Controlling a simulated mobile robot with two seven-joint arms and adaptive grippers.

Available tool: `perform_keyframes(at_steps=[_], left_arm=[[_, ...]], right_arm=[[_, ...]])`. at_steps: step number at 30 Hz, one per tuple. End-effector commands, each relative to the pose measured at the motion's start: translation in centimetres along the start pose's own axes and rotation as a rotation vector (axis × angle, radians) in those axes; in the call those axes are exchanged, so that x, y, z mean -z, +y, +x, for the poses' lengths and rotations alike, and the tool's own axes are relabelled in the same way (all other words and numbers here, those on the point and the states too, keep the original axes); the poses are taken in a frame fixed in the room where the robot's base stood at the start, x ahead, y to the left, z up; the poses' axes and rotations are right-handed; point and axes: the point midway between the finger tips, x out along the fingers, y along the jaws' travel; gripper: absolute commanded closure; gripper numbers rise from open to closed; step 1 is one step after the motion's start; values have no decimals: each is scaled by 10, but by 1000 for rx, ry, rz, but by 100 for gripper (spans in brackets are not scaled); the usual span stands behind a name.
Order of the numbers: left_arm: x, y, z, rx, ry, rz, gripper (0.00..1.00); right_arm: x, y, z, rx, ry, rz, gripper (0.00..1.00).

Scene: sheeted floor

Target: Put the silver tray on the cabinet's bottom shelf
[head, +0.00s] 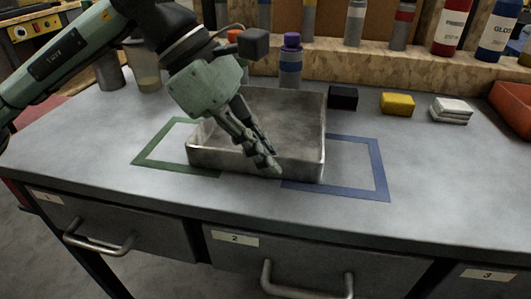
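The silver tray (300,112), a shallow metal box with worn walls, sits on the grey workbench top, between and partly over a green and a blue outline. My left gripper (268,160) reaches down from the upper left to the tray's front wall. Its fingers are close together and overlap the rim in the picture. I cannot tell whether they are pressed on the wall. My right gripper is not in view. No cabinet with a bottom shelf can be made out.
Behind the tray stand a purple-capped bottle (290,62), a black block (343,97), a yellow block (397,104) and a white stack (451,110). A red bin (513,105) is at right. Bottles line a wooden shelf (385,73). Drawers (150,222) face the front. The bench's front right is clear.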

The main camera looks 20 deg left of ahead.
Motion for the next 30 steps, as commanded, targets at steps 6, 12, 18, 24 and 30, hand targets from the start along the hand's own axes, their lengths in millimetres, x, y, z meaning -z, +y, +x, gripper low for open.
perform_keyframes(at_steps=[6, 12, 18, 24, 30], left_arm=[[0, 0, 0, 0, 0, 0, 78], [0, 0, 0, 0, 0, 0, 74], [-2, 0, -2, 0, 0, 0, 74], [-2, 2, -32, -5, -1, -3, 74], [-2, 2, -78, -5, -2, -2, 74]], right_arm=[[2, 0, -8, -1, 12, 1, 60], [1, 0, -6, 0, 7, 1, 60], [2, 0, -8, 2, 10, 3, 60], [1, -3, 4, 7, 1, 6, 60], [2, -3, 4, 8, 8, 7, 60]])
